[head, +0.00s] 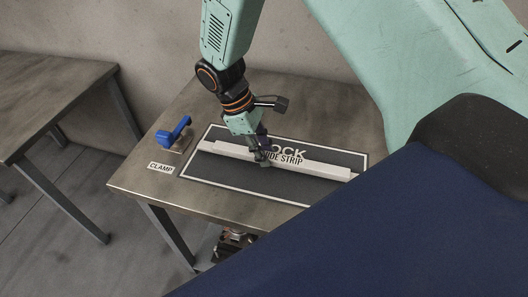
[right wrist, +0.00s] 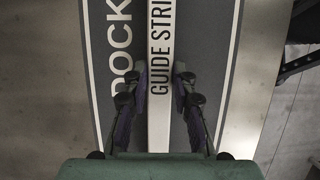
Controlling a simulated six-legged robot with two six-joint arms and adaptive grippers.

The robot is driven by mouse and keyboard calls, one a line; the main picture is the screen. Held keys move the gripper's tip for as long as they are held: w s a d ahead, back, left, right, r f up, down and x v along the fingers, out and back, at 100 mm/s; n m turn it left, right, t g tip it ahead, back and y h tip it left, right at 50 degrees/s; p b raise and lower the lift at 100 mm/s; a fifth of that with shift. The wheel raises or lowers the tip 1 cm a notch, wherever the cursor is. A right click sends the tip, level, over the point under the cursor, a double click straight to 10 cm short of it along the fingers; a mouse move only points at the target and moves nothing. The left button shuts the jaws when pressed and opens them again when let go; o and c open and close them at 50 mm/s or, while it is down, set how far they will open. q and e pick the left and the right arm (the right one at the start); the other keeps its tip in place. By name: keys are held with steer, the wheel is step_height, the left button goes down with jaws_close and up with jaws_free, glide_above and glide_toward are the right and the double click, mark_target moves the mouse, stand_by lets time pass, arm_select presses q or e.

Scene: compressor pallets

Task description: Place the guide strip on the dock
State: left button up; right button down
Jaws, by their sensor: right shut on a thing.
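The guide strip (head: 317,169) is a long pale bar with its name printed in black. It lies along the dock (head: 230,178), a dark rectangle with a white border on the metal table. My right gripper (head: 262,157) is over the strip's middle and shut on it. In the right wrist view the fingers (right wrist: 160,105) stand on both sides of the guide strip (right wrist: 160,60), and dock markings show beside it. The strip looks at or just above the dock surface; I cannot tell if it touches. My left gripper is not in view.
A blue clamp (head: 175,134) stands on the table left of the dock, behind a CLAMP label (head: 160,168). Bare metal tabletop (head: 150,190) lies around the dock. Another metal table (head: 50,95) stands at left, with a floor gap between. A wall is behind.

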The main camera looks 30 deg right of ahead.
steer(key=shift+f, duration=0.4)
steer(key=shift+w+a, duration=0.3)
steer(key=shift+a, duration=0.1)
steer(key=shift+d, duration=0.1)
steer(key=c, duration=1.3)
jaws_free()
steer(key=shift+s+d, duration=0.2)
steer(key=shift+d, duration=0.05)
steer(key=shift+o, duration=0.8)
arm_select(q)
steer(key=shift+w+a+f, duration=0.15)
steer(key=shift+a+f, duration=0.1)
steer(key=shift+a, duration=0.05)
arm_select(e)
steer(key=shift+o, duration=0.3)
steer(key=shift+w+a, duration=0.15)
steer(key=shift+a, duration=0.1)
